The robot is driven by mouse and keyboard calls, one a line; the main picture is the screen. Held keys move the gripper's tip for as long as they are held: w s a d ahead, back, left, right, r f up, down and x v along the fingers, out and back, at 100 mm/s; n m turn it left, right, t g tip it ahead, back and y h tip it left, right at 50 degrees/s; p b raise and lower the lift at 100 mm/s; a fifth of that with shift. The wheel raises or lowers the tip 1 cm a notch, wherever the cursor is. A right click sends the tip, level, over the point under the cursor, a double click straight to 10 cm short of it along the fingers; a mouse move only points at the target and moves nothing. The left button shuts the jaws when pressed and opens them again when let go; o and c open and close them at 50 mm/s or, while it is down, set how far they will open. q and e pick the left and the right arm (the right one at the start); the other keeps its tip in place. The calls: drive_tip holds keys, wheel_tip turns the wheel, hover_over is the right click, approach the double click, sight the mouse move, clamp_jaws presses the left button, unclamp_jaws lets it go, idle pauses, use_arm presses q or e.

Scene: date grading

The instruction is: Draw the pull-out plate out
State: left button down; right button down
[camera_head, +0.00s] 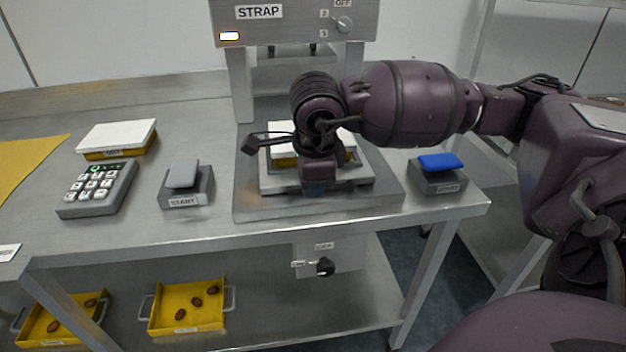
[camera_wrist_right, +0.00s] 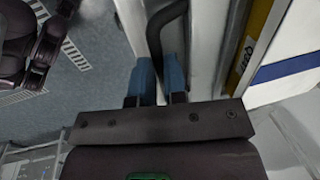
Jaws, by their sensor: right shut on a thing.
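The pull-out plate (camera_head: 268,184) is a light grey slab above the darker base of the strap machine (camera_head: 294,22). A yellow box with a white lid (camera_head: 281,127) sits on it, partly hidden by my right arm. My right gripper (camera_head: 318,190) points down at the plate's front edge. In the right wrist view, its blue fingers (camera_wrist_right: 158,82) are shut on a dark bent handle (camera_wrist_right: 167,25). The box's yellow side (camera_wrist_right: 248,50) shows right of them. My left gripper is not in view.
A grey-topped pedal switch (camera_head: 184,180) and a keypad (camera_head: 97,190) stand left of the base. A blue-topped switch (camera_head: 438,163) stands on its right. Another lidded yellow box (camera_head: 118,135) is at the back left. Yellow trays with dates (camera_head: 161,315) lie on the lower shelf.

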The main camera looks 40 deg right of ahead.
drive_tip(key=c, duration=1.2)
unclamp_jaws()
drive_tip(key=shift+o, duration=0.2)
drive_tip(key=shift+r, duration=0.1)
wheel_tip(320, 180, up, 10)
drive_tip(key=s+a+p, duration=0.1)
drive_tip(key=p, duration=0.1)
drive_tip(key=shift+s+r, duration=0.2)
drive_tip(key=shift+s, duration=0.15)
